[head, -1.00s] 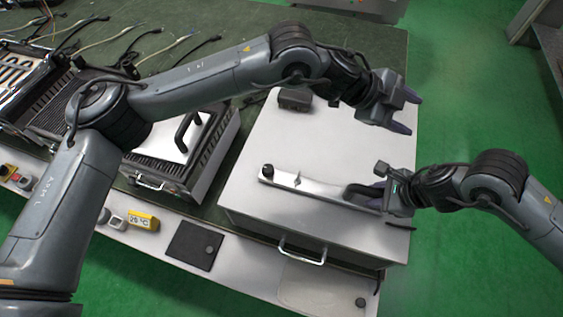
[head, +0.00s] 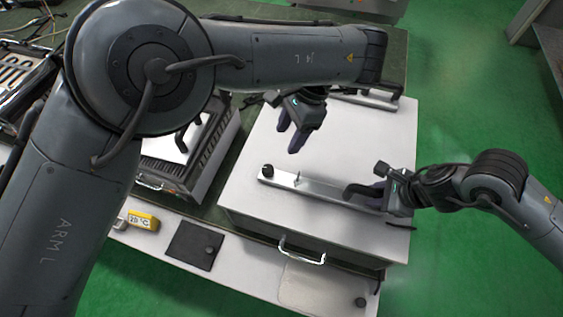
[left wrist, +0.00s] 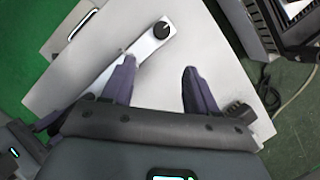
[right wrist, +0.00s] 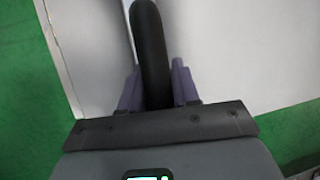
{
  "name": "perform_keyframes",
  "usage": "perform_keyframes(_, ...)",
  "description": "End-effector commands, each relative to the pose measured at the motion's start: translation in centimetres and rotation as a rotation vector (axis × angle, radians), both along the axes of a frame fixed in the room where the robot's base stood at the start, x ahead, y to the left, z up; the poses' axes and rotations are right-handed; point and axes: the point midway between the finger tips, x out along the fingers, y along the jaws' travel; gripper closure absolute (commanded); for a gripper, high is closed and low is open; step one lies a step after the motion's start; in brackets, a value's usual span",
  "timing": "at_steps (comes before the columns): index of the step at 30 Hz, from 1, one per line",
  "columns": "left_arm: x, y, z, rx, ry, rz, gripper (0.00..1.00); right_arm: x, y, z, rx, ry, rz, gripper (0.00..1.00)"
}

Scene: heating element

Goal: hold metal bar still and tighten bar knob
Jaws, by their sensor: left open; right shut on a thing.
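The metal bar (head: 318,191) lies on the white box top near its front edge; it also shows in the left wrist view (left wrist: 128,68). The black bar knob (head: 267,170) stands at the bar's left end, and in the left wrist view (left wrist: 162,30) it is beyond my fingers. My right gripper (head: 377,193) is shut on the black handle at the bar's right end. In the right wrist view the dark handle (right wrist: 149,45) runs between its fingers. My left gripper (head: 286,142) is open and empty, above the box, behind and slightly right of the knob.
The white box (head: 345,135) has a front handle (head: 302,250). A grill-like appliance (head: 190,150) stands left of it. A second bar (head: 370,97) lies at the back of the box top, partly hidden by my left arm. The middle of the box top is clear.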

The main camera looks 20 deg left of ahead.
Motion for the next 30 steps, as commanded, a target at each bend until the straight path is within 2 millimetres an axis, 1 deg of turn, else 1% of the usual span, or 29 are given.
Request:
perform_keyframes(4, -0.5, 0.7, 0.0, 0.052, -0.001, 0.068, 0.41, 0.0, 0.0, 0.0, 0.000, 0.000, 0.000, 1.00)
perform_keyframes(8, -0.9, 1.3, -1.1, 0.061, 0.002, 0.083, 0.41, 0.0, 0.0, 0.0, 0.000, 0.000, 0.000, 1.00)
perform_keyframes(21, -2.9, 3.1, -7.7, 0.059, 0.003, 0.080, 0.41, 0.0, 0.0, 0.0, 0.000, 0.000, 0.000, 1.00)
perform_keyframes(27, -3.4, 3.7, -9.8, 0.059, 0.001, 0.079, 0.41, 0.0, 0.0, 0.0, 0.000, 0.000, 0.000, 1.00)
perform_keyframes(30, -3.6, 3.8, -10.4, 0.059, 0.000, 0.080, 0.41, 0.0, 0.0, 0.0, 0.000, 0.000, 0.000, 1.00)
